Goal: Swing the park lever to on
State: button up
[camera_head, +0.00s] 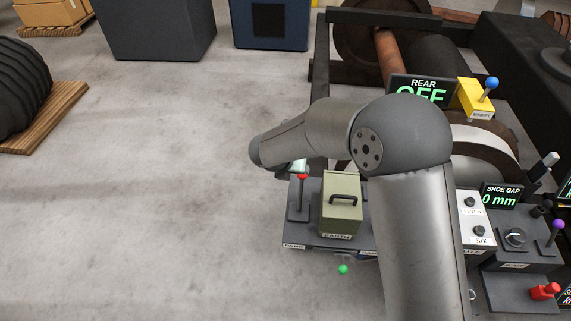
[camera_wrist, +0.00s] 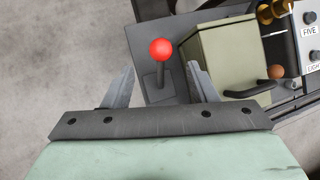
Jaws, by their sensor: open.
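The park lever (camera_head: 299,203) is a thin dark stem with a red ball on top, standing on a grey plate labelled PARK at the left end of the panel. Its red ball (camera_wrist: 161,49) and short stem also show in the wrist view, with the stem rising from a small dark base. My gripper (camera_wrist: 160,66) is open, with one finger to each side of the lever's stem and the ball just beyond the fingertips. I cannot tell how far above the lever the fingers are. In the head view my gripper is mostly hidden behind my wrist.
A box with a handle (camera_head: 341,209), labelled EARTH, stands close right of the lever. A green knob (camera_head: 343,269) is at the panel's front. A REAR display reading OFF (camera_head: 422,91) and a yellow block with a blue-knobbed lever (camera_head: 476,99) are behind.

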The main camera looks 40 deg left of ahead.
jog(key=v, duration=0.7)
jog(key=shift+s+r+b, duration=0.2)
jog(key=shift+r+b, duration=0.15)
jog(key=shift+d, duration=0.1)
